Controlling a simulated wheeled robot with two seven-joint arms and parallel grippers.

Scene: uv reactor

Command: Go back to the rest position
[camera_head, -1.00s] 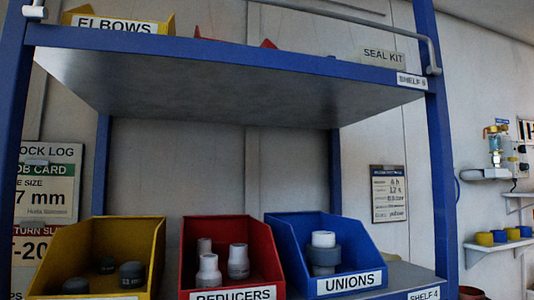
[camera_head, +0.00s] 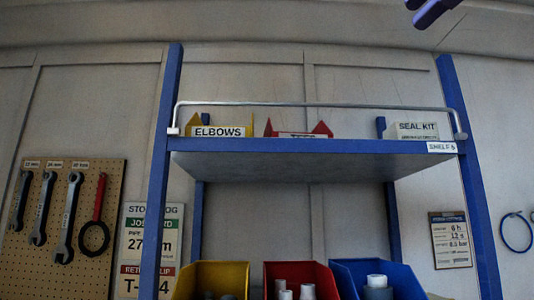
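Part of my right gripper (camera_head: 433,12) shows as a dark blue-violet shape at the top edge of the head view, right of centre. It is cut off by the frame, high above the shelf rack and apart from it. Nothing is seen held in it, but I cannot tell whether its fingers are open or shut. My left gripper is not in view.
A blue shelf rack (camera_head: 315,146) stands ahead, with ELBOWS (camera_head: 222,131) and SEAL KIT (camera_head: 416,127) labels on top. Below are yellow (camera_head: 207,273), red (camera_head: 300,270) and blue (camera_head: 353,277) bins with fittings. A pegboard (camera_head: 115,185) with wrenches hangs left.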

